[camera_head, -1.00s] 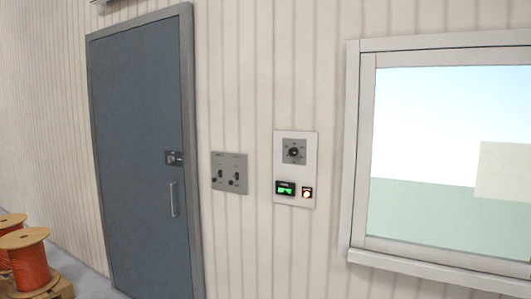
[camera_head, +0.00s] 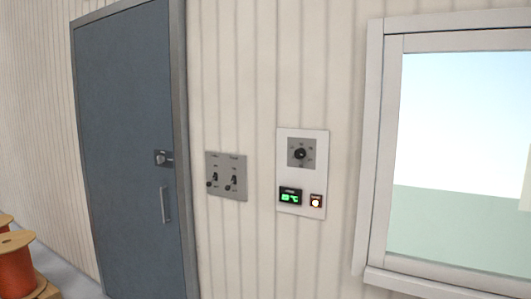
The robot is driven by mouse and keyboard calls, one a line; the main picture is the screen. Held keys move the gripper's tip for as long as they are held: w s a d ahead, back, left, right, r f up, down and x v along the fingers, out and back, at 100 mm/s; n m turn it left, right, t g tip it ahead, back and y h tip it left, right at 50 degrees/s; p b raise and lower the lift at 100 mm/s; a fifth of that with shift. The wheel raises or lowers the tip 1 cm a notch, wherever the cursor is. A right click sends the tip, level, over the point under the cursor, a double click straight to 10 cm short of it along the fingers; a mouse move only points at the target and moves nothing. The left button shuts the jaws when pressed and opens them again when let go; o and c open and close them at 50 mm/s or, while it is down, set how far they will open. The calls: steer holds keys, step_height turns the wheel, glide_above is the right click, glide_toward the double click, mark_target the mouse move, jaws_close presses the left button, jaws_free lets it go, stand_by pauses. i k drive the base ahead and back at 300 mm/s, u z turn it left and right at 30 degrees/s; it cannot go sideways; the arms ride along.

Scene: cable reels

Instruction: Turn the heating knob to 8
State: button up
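A white control panel (camera_head: 318,180) is mounted on the wall between the door and the window. A round black knob (camera_head: 300,154) sits on a grey square plate at the panel's top. The marks around the knob are too small to read, so its setting cannot be told. Below it are a small black display with green lit characters (camera_head: 290,197) and a lit button (camera_head: 316,202). My gripper is not in view, and nothing touches the knob.
A grey plate with two switches (camera_head: 226,177) is left of the panel. Farther left is a blue-grey door (camera_head: 125,130) with a handle and lock. A framed window (camera_head: 375,150) is at right. Orange cable reels (camera_head: 14,265) stand at lower left.

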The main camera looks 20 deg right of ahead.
mark_target(300, 154)
steer(key=u, duration=0.2)
steer(key=i, duration=1.2)
steer(key=u, duration=0.05)
